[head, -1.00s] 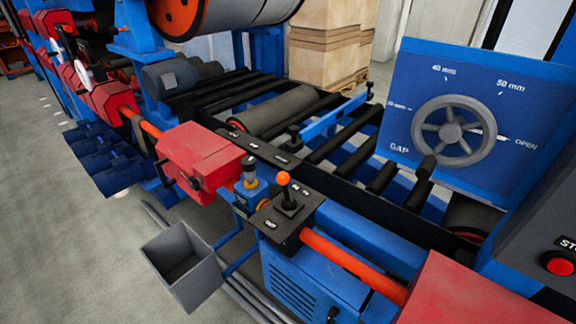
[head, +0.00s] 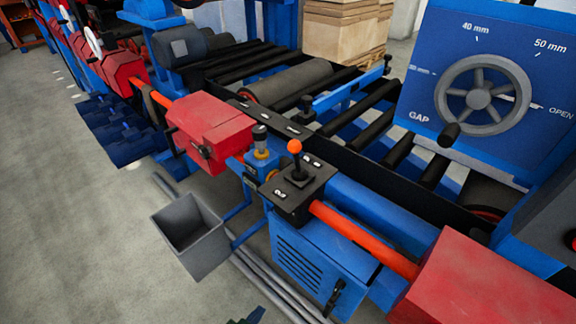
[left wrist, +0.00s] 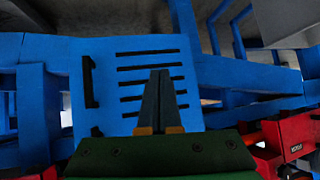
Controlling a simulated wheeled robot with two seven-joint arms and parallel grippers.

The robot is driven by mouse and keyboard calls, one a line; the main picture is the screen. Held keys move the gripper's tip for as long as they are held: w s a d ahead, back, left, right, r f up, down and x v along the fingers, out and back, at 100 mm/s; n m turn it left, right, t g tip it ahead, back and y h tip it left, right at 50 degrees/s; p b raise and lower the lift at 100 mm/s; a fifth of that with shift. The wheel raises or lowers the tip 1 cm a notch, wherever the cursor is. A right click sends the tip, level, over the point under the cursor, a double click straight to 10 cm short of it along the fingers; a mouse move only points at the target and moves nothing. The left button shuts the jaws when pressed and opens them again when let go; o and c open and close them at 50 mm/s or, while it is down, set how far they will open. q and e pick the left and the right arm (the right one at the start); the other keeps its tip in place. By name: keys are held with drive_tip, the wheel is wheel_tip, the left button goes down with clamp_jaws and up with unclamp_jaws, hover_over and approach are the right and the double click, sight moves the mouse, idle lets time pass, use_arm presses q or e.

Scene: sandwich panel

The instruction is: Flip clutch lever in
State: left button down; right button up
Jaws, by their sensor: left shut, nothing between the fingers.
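A short lever with an orange ball knob (head: 294,147) stands nearly upright on a black plate (head: 285,193) with small white labels, too small to read surely. I take it for the clutch lever. Only a dark tip of my left gripper (head: 250,316) shows at the bottom edge of the head view, below and left of the lever and apart from it. In the left wrist view my left gripper (left wrist: 161,74) has its fingers together and empty, in front of the slotted blue cabinet (left wrist: 120,65). The lever is not recognisable there. My right gripper is not in view.
The blue cabinet (head: 315,262) with a black handle (head: 335,298) is below the lever. A grey bin (head: 190,237) hangs at left. Red housings (head: 210,128) and an orange shaft (head: 365,240) flank the lever. A gap handwheel (head: 482,95) stands at right. Floor at lower left is clear.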

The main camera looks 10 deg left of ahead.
sight(297, 161)
use_arm(q)
drive_tip(key=w+d+r+t+h+b, duration=0.1)
drive_tip(key=w+r+t, duration=0.25)
drive_tip(key=r, duration=0.25)
drive_tip(key=w+d+r+t+b, duration=0.1)
drive_tip(key=w+r+t, duration=0.2)
drive_tip(key=w+r, duration=0.3)
wheel_tip(297, 161, up, 21)
drive_tip(key=s+t+h+b, duration=0.1)
drive_tip(key=s+t, duration=0.1)
drive_tip(key=t, duration=0.5)
drive_tip(key=shift+r+t, duration=0.2)
drive_tip(key=shift+t, duration=0.15)
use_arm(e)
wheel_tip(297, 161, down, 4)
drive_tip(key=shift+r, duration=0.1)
use_arm(q)
drive_tip(key=w+f+p+x, duration=0.1)
drive_tip(key=f+p+x, duration=0.1)
drive_tip(key=x, duration=1)
drive_tip(key=shift+w, duration=0.65)
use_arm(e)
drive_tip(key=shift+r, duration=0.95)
